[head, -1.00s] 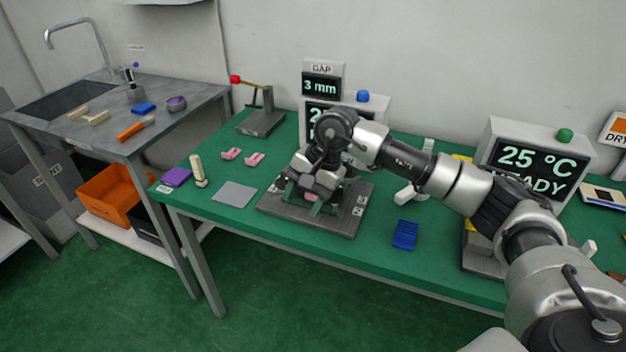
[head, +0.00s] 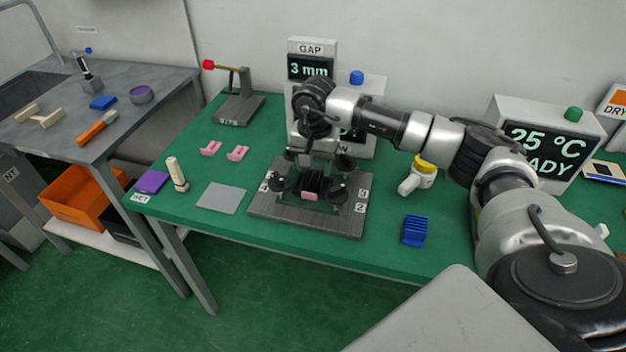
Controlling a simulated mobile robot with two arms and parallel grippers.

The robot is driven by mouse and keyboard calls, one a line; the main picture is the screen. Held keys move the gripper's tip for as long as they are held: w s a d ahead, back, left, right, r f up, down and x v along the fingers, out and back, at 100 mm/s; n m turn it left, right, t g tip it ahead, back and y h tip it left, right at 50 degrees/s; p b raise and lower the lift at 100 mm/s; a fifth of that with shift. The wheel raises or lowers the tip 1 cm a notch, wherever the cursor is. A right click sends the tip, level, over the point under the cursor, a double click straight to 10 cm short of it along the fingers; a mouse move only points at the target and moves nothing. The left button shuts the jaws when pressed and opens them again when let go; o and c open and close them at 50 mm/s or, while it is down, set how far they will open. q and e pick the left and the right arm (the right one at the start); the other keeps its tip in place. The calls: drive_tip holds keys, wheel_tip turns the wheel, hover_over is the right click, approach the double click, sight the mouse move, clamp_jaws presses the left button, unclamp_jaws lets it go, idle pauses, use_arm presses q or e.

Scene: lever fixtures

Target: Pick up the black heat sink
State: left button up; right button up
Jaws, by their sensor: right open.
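The black heat sink (head: 318,184), a small dark finned block, sits in the middle of a grey fixture plate (head: 335,222) on the green table. Dark round parts flank it, and a pink piece (head: 309,196) is at its front. My right gripper (head: 318,161) points down just above and behind the heat sink, open and empty. Its fingertips are small and dark here, so I cannot tell whether they touch the heat sink. My left gripper is out of view.
A blue finned block (head: 413,231) lies right of the plate. A grey pad (head: 221,198), two pink clips (head: 237,153) and a cream peg (head: 177,174) stand left. Behind are a red-knobbed lever (head: 236,98) and display boxes (head: 545,145).

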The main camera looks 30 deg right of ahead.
sight(314, 176)
drive_tip(key=f, duration=0.3)
drive_tip(key=shift+s+a+f, duration=0.25)
drive_tip(key=shift+f, duration=0.05)
drive_tip(key=shift+f+p, duration=0.2)
drive_tip(key=shift+p, duration=0.1)
drive_tip(key=shift+w, duration=0.1)
drive_tip(key=shift+c, duration=0.7)
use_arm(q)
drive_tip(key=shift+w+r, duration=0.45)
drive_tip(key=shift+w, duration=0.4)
use_arm(e)
drive_tip(key=c, duration=0.4)
